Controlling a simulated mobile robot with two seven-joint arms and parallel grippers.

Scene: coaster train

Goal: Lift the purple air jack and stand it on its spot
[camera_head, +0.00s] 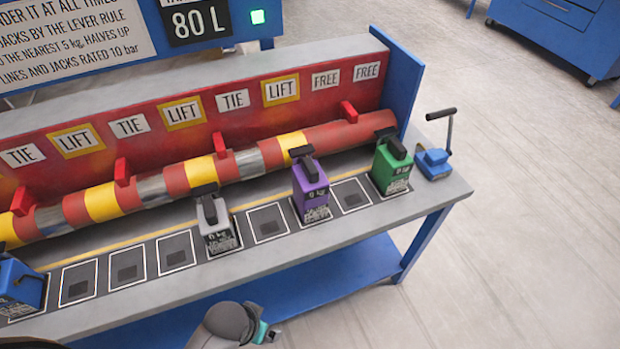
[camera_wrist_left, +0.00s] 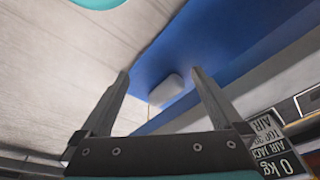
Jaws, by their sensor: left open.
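The purple air jack (camera_head: 311,190) stands upright on a marked square of the bench's dark strip, between the silver and green jacks. It has a black top and reads 0 kg. My left gripper (camera_wrist_left: 159,76) is open and empty in its wrist view, with a pale block on a blue surface beyond the fingers. A jack label reading 0 kg (camera_wrist_left: 279,155) shows at that view's lower right; I cannot tell which jack it belongs to. In the head view only a rounded grey and teal part of my arm shows at the bottom edge, below the bench. My right gripper is not in view.
A silver jack (camera_head: 217,225), a green jack (camera_head: 392,167) and a blue jack (camera_head: 20,285) stand on the strip. Empty squares (camera_head: 267,222) lie between them. A red and yellow striped pipe (camera_head: 150,190) runs behind. A blue hand pump (camera_head: 436,162) sits at the right end.

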